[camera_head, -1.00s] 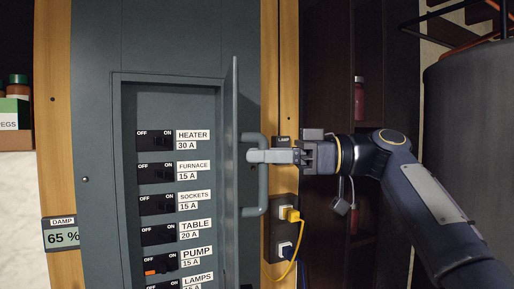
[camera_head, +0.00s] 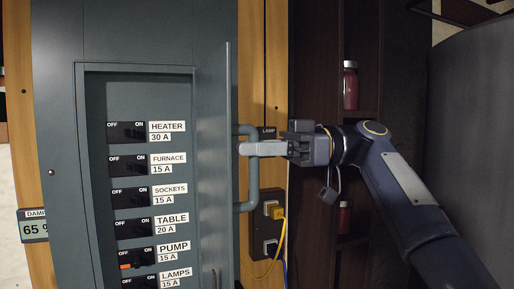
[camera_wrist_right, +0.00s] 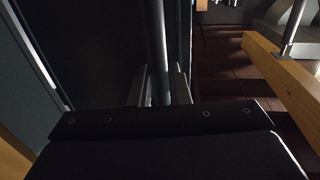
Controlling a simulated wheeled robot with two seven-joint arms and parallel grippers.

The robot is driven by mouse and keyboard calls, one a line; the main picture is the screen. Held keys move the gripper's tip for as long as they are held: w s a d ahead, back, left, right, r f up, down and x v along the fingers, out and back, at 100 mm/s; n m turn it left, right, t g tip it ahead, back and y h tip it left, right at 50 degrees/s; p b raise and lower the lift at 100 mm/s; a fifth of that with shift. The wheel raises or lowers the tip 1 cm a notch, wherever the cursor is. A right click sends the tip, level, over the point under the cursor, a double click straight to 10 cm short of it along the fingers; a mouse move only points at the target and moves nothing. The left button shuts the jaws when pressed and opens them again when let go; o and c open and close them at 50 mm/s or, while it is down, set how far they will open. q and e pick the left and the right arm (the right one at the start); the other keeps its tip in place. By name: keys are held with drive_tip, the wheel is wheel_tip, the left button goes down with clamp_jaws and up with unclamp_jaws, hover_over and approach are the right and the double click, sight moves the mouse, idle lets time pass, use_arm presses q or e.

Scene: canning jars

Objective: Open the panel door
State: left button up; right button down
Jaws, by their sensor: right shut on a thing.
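The grey panel door (camera_head: 228,120) stands swung open, seen nearly edge-on in the head view, at the right of the panel. Its bar handle (camera_head: 252,190) sticks out to the right. My right gripper (camera_head: 246,149) is shut on the handle's upper part. In the right wrist view the handle (camera_wrist_right: 157,45) runs down between my right gripper's fingers (camera_wrist_right: 159,88). Behind the door opening, the panel (camera_head: 150,90) shows a column of labelled breaker switches (camera_head: 128,165). My left gripper is not in view.
A wooden post (camera_head: 252,60) stands just right of the door. Sockets (camera_head: 268,230) with a yellow plug and cable sit below the handle. Dark shelves with red jars (camera_head: 350,88) lie to the right. A damp meter (camera_head: 33,226) is at the left.

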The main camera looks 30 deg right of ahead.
drive_tip(key=c, duration=1.7)
unclamp_jaws()
drive_tip(key=shift+w+a, duration=0.1)
drive_tip(key=shift+w, duration=0.05)
drive_tip(key=v, duration=0.8)
drive_tip(key=shift+p, duration=0.3)
drive_tip(key=shift+a, duration=0.1)
